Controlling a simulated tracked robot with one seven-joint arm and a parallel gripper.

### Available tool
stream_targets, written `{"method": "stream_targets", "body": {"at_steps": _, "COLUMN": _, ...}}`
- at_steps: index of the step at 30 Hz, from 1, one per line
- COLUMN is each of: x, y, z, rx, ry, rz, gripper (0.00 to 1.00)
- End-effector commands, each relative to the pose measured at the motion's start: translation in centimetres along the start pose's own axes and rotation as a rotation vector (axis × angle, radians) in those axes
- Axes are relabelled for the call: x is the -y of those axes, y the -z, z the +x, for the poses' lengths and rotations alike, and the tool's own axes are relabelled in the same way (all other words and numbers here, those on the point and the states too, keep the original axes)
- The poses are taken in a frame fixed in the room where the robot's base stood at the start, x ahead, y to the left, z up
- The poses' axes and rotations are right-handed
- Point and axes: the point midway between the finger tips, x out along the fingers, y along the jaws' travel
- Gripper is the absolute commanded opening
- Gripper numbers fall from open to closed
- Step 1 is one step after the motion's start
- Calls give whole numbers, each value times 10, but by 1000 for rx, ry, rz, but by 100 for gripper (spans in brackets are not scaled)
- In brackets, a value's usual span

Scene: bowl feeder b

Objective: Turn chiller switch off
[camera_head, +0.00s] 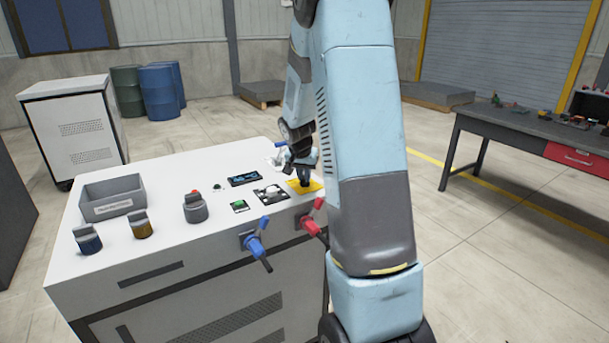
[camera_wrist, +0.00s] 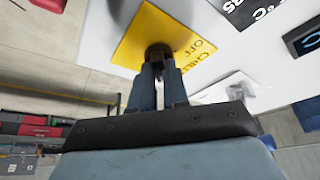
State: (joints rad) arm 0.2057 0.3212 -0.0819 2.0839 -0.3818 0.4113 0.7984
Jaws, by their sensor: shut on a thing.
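The chiller switch is a dark round knob (camera_wrist: 158,52) on a yellow plate (camera_wrist: 135,40) with the letters "OFF" and part of "CHILLER" readable in the wrist view. In the head view the yellow plate (camera_head: 316,185) lies on the white cabinet top near its right end. My gripper (camera_wrist: 158,72) is shut on the knob, its two fingers close together at it. In the head view my gripper (camera_head: 303,178) reaches down onto the plate and hides most of the knob. Which way the knob points cannot be told.
The white cabinet (camera_head: 150,240) carries a grey bin (camera_head: 112,198), a grey knob with a red top (camera_head: 195,207), a green button (camera_head: 239,206) and a dark display (camera_head: 244,179). A blue valve handle (camera_head: 255,246) and a red one (camera_head: 311,226) stick out from its front.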

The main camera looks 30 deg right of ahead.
Motion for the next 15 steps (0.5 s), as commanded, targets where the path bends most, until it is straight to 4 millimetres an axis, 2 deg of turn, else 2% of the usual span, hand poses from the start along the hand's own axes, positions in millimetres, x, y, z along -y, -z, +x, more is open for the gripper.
{"method": "stream_targets", "body": {"at_steps": 8, "x": 0, "y": 0, "z": 0, "rx": 1, "ry": 19, "rz": -43, "gripper": 0}}
{"method": "stream_targets", "body": {"at_steps": 15, "x": -2, "y": 0, "z": 1, "rx": 2, "ry": 70, "rz": -161, "gripper": 0}}
